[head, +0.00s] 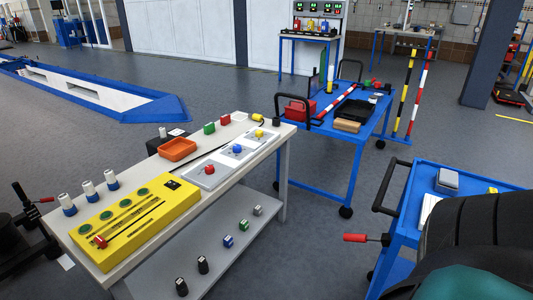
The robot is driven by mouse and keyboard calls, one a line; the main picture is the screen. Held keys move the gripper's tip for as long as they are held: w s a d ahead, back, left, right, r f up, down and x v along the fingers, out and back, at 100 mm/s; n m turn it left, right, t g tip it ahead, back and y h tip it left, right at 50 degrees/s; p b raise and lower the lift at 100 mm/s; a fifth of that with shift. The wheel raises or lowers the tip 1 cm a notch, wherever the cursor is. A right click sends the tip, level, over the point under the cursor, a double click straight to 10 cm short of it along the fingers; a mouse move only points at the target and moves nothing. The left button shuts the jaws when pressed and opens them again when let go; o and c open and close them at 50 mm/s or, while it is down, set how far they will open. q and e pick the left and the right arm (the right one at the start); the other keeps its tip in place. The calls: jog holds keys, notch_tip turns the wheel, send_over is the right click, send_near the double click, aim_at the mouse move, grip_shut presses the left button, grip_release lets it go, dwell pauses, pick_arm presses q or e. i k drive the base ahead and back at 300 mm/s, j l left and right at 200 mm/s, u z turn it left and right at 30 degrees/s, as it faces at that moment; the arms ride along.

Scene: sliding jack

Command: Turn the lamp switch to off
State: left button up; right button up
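No part is plainly marked as the lamp switch. On the grey workbench (136,262) are three flat plates with a red knob (209,169), a blue knob (237,149) and a yellow knob (259,133). A yellow box (140,222) at the near left end carries green round parts, dark slots, a red knob (100,241) and a small black part (172,184). The settings of the knobs are too small to tell. I make out neither of my grippers in the head view, and nothing touches the knobs.
An orange tray (177,149) and several white-and-blue cylinders (89,189) stand on the bench. Small coloured blocks (228,241) sit on its lower shelf. A blue cart (337,139) stands behind, another blue trolley (425,176) at right. Open grey floor lies between bench and right trolley.

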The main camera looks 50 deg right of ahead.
aim_at(209, 169)
jog(key=z, duration=1.25)
